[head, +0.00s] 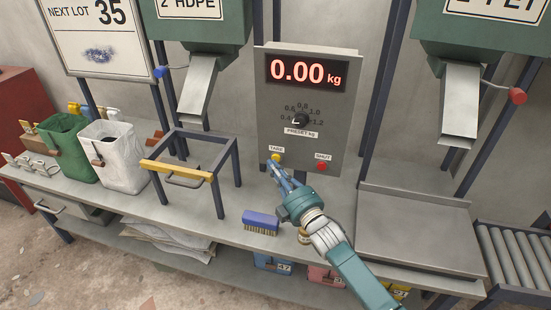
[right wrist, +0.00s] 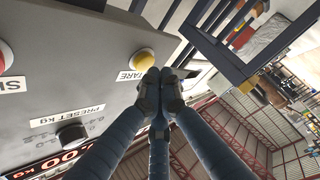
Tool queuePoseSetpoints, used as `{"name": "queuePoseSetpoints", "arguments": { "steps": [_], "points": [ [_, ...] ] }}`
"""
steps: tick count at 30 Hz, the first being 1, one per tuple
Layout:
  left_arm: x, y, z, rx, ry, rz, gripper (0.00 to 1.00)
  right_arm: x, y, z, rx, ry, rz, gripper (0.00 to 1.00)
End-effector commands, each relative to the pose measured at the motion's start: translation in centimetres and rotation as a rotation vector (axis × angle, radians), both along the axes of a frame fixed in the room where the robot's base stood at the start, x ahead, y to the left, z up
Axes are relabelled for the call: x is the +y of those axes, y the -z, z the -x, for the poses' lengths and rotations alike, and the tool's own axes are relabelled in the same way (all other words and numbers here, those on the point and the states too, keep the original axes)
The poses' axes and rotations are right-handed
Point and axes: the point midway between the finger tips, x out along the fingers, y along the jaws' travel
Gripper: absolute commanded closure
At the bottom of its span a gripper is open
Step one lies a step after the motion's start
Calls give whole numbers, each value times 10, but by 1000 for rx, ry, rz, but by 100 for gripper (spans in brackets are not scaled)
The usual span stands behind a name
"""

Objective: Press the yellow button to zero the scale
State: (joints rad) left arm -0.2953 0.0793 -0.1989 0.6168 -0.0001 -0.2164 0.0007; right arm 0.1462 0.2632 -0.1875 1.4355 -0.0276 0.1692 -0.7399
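The grey scale panel (head: 345,130) stands at the back of the bench, and its red display (head: 306,73) reads 0.00 kg. The yellow button (head: 276,157), labelled TARE, is at the panel's lower left. It also shows in the right wrist view (right wrist: 143,60). My right gripper (head: 275,169) is just below the button in the head view, its fingers drawn together and empty. My left gripper is not in view.
A red button (head: 321,166) is right of the yellow one, with a preset knob (head: 301,120) above. A dark frame with a yellow bar (head: 178,171) stands to the left. A blue brush (head: 261,221) lies in front. A flat metal plate (head: 413,230) is at right.

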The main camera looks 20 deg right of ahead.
Motion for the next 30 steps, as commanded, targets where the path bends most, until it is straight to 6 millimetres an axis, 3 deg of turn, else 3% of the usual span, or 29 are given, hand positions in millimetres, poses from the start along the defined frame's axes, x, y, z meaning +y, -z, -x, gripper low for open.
{"name": "queuePoseSetpoints", "arguments": {
  "steps": [14, 30],
  "points": [
    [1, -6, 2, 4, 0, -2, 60, 5, -1, 7, 0, 0, 0, 100],
    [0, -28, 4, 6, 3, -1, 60, 31, -1, 45, 1, 1, -1, 100]
  ]
}}
